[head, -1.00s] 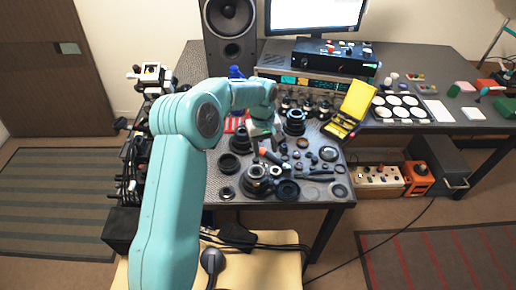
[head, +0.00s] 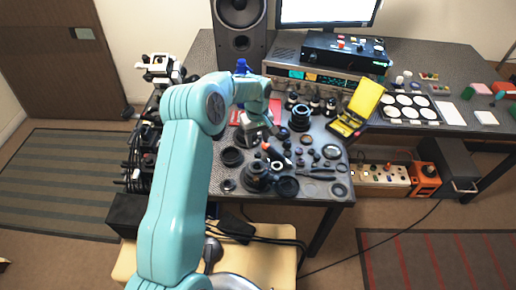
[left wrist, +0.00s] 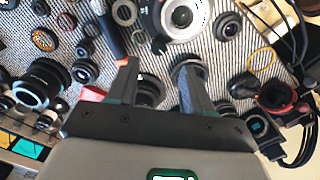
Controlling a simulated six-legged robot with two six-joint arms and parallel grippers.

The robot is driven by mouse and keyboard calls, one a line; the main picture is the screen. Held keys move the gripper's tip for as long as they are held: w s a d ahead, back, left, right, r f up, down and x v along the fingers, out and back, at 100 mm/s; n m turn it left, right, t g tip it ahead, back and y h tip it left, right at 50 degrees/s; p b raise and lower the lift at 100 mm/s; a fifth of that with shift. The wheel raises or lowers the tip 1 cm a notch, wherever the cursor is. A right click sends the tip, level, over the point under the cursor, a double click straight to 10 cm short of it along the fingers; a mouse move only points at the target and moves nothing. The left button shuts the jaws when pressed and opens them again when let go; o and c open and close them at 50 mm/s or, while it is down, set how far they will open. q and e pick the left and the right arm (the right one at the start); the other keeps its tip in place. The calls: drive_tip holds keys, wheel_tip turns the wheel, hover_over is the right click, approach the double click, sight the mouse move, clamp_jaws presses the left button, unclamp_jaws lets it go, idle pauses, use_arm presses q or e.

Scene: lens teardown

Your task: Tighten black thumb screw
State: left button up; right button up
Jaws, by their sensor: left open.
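My left gripper (head: 262,139) is open above the cluttered mat, reaching over several lens parts. In the left wrist view its two fingers (left wrist: 158,72) point away from the camera, with a gap between them and nothing gripped. A dark round lens part (left wrist: 148,90) shows below, behind the gap. A large lens body with a silver-white ring (left wrist: 182,12) lies just beyond the fingertips. A small black piece (left wrist: 160,44) sticks out at its near edge; I cannot tell whether it is the black thumb screw. My right gripper is not in view.
An orange-tipped tool (head: 267,146) lies beside the gripper. Several lens barrels, rings and tools crowd the table, including a big black lens (head: 257,179). A yellow case (head: 357,106) stands open at right; a speaker (head: 240,28) stands behind. Little free room shows near the gripper.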

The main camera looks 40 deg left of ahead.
sight(258, 154)
use_arm(q)
wheel_tip(258, 154, down, 7)
drive_tip(key=shift+w+d+r+p, duration=0.1)
drive_tip(key=shift+r+p, duration=0.1)
drive_tip(key=shift+p, duration=0.35)
clamp_jaws()
